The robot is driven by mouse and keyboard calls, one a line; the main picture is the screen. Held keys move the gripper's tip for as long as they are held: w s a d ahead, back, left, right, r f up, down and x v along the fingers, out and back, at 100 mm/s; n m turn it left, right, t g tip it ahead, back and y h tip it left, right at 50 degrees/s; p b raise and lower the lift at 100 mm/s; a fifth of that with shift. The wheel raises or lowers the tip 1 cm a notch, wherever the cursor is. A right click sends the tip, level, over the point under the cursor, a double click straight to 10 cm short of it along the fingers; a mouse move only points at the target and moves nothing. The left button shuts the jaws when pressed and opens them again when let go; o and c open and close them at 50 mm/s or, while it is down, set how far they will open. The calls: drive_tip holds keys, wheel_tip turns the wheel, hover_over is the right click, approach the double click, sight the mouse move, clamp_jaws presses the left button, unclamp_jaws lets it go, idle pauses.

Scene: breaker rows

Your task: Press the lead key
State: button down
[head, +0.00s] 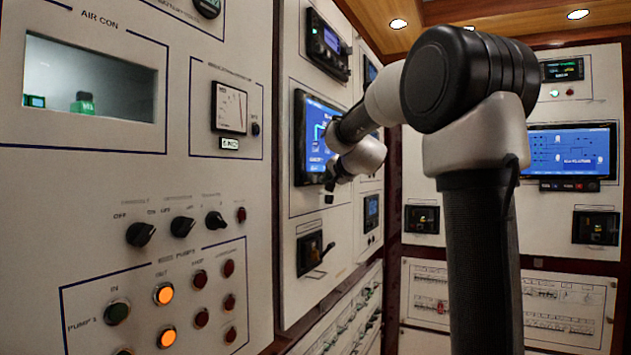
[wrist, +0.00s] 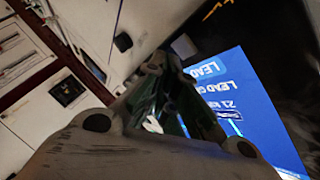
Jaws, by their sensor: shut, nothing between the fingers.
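A blue display (head: 317,140) is set in the middle panel, partly hidden behind my arm in the head view. In the wrist view the display (wrist: 262,120) is upside down and tilted. A lighter blue box marked LEAD (wrist: 207,69) shows near its upper corner, with more LEAD text beside it. A small grey block (wrist: 183,46) lies close to that box; I cannot tell what it is. My gripper (head: 330,194) is shut and empty at the display's lower right. In the wrist view my gripper (wrist: 160,66) has its tips close to the LEAD box; contact cannot be told.
The left panel has black rotary knobs (head: 141,234), lit orange buttons (head: 164,294) and a meter (head: 229,107). A lever switch (head: 315,252) sits below my gripper. Another blue screen (head: 571,157) and breaker rows (head: 560,302) are on the back wall.

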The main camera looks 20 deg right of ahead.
drive_tip(key=shift+s+d, duration=0.8)
drive_tip(key=shift+s, duration=0.2)
drive_tip(key=shift+s+d, duration=0.75)
drive_tip(key=shift+s, duration=0.25)
drive_tip(key=s+a+f+n+g+y, duration=0.2)
drive_tip(key=s+a+f+n+g, duration=0.1)
drive_tip(key=s+f, duration=0.4)
drive_tip(key=s+a+f+n+g+y, duration=0.1)
drive_tip(key=s+a+f+n+g, duration=0.3)
drive_tip(key=f, duration=0.5)
drive_tip(key=s+a+f+n+g, duration=0.1)
drive_tip(key=s+f+n, duration=0.1)
drive_tip(key=s, duration=0.7)
drive_tip(key=s+a+f+n+g, duration=0.1)
drive_tip(key=s+f, duration=0.3)
drive_tip(key=s, duration=0.5)
drive_tip(key=s+a+f+n+g+h, duration=0.1)
drive_tip(key=s+a+f+n+g, duration=0.1)
drive_tip(key=s, duration=0.8)
drive_tip(key=shift+a+f+n, duration=0.3)
drive_tip(key=shift+f+n, duration=0.2)
